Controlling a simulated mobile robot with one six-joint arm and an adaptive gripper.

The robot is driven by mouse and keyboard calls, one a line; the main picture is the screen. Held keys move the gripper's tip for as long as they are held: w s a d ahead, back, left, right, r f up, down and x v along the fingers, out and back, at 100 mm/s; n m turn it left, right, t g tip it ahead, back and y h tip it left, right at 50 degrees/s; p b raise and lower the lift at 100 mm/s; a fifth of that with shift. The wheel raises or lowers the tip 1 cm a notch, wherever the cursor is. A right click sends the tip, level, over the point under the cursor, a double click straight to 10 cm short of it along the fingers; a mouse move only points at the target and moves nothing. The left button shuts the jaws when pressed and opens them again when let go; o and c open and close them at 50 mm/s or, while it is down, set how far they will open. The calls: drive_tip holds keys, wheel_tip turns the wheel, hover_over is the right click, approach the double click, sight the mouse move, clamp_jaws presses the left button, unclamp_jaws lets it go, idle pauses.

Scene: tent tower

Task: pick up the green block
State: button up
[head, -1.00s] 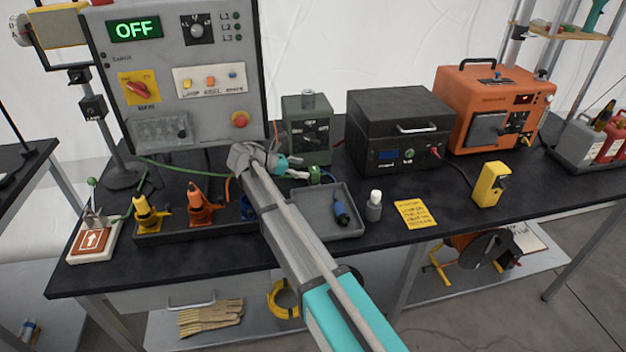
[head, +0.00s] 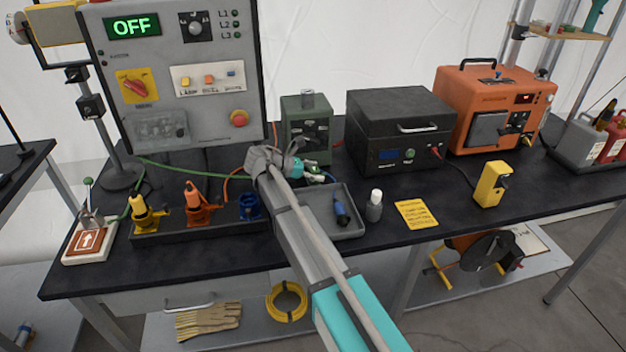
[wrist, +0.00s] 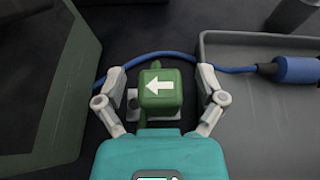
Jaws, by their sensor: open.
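The green block (wrist: 161,88) bears a white arrow pointing left and sits on a small pale base in the wrist view. In the head view only a little of the green block (head: 314,169) shows beside my wrist. My gripper (wrist: 161,72) is open, with one finger to the left of the block and one to the right. Gaps show between the fingers and the block, and it is not gripped. In the head view my gripper (head: 312,174) is over the table just behind the grey tray, partly hidden by my own arm.
The grey tray (head: 350,202) with a blue connector (head: 341,210) lies close on the right. A blue cable (wrist: 228,70) runs behind the block. A dark green box (head: 306,130) and the control panel (head: 185,80) stand behind. A small bottle (head: 374,206) stands right of the tray.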

drive_tip(key=shift+c, duration=0.2)
idle(0.3)
clamp_jaws()
